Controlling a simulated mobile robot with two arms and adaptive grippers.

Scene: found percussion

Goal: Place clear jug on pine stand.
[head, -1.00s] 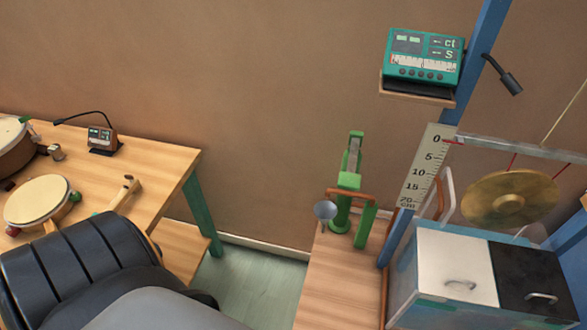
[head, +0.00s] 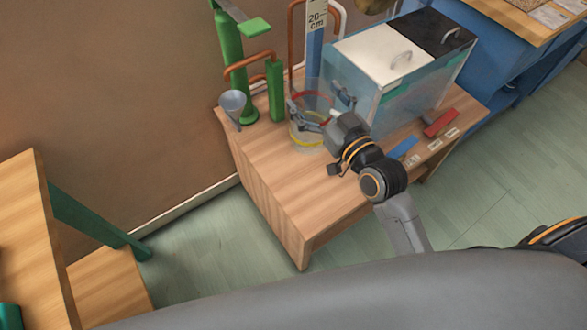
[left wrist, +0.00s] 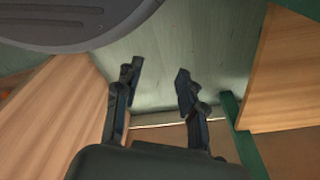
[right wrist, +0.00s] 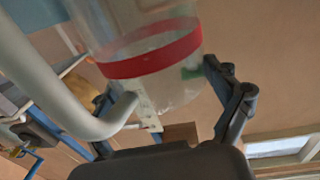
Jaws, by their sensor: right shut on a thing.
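The clear jug (head: 309,137), see-through with a red band near the top and a yellow band low down, is upright at the wooden bench (head: 295,190) in the head view. My right gripper (head: 322,109) is shut on it, a finger on either side. In the right wrist view the jug (right wrist: 165,68) shows its red band between the fingers. I cannot tell whether its base touches the bench, or which wooden piece is the pine stand. My left gripper (left wrist: 158,76) is open and empty above the floor in the left wrist view.
A clear tank (head: 350,95) with white and black lids stands right of the jug. A green post frame (head: 276,92) and small grey funnel (head: 233,102) stand to its left. The bench's front left is bare. Another wooden table (head: 28,235) is at left.

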